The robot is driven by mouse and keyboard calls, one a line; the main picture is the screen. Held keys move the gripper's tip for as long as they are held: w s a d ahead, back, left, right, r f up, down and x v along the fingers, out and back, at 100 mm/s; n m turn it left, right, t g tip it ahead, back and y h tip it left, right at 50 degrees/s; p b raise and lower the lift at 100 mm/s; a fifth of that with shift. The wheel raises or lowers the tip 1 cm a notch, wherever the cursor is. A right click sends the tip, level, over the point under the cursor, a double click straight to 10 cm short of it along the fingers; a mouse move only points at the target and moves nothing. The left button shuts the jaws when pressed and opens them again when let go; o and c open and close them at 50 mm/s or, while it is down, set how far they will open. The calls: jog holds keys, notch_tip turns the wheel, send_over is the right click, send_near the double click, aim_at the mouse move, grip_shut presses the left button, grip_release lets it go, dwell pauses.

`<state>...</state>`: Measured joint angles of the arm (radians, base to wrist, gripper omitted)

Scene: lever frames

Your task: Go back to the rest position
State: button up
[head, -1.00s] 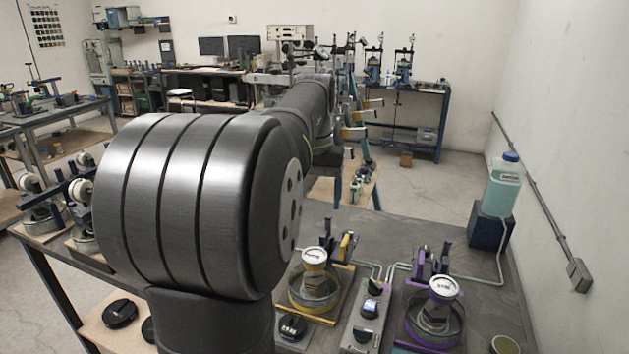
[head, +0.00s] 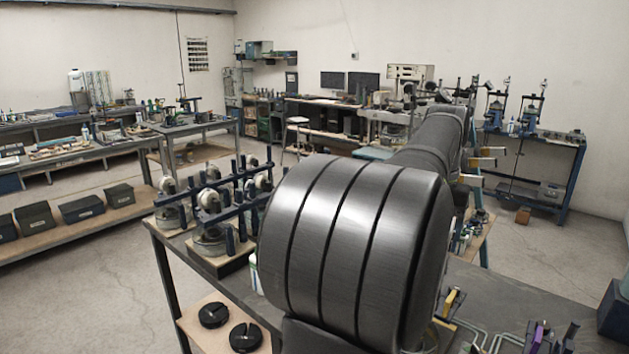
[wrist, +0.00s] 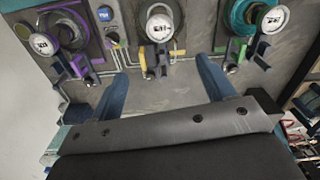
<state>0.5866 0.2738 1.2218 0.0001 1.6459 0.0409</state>
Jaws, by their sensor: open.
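My gripper (wrist: 161,70) shows in the wrist view with its two blue fingers spread apart and nothing between them. It is over a grey bench top (wrist: 165,95). Beyond the fingers are a purple lever frame (wrist: 68,30), a yellow one (wrist: 158,25) and a teal one (wrist: 262,20), each with a round white dial. The fingers look apart from all of them. In the head view my thick grey arm fills the middle and reaches away to the back; my gripper's fingers are hidden there.
In the head view, frames with blue posts (head: 215,195) stand on the bench left of my arm. Black slotted discs (head: 214,314) lie on a lower shelf. Side benches (head: 80,155) line the left. Open floor (head: 110,250) lies between.

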notch_tip(320, 180, down, 17)
jog(key=shift+r, duration=0.2)
jog(key=shift+r, duration=0.1)
dwell(0.4)
notch_tip(320, 180, up, 17)
notch_tip(320, 180, down, 17)
jog(key=shift+f, duration=0.15)
jog(key=shift+m, duration=1.2)
notch_tip(320, 180, up, 17)
notch_tip(320, 180, down, 16)
jog(key=m, duration=0.8)
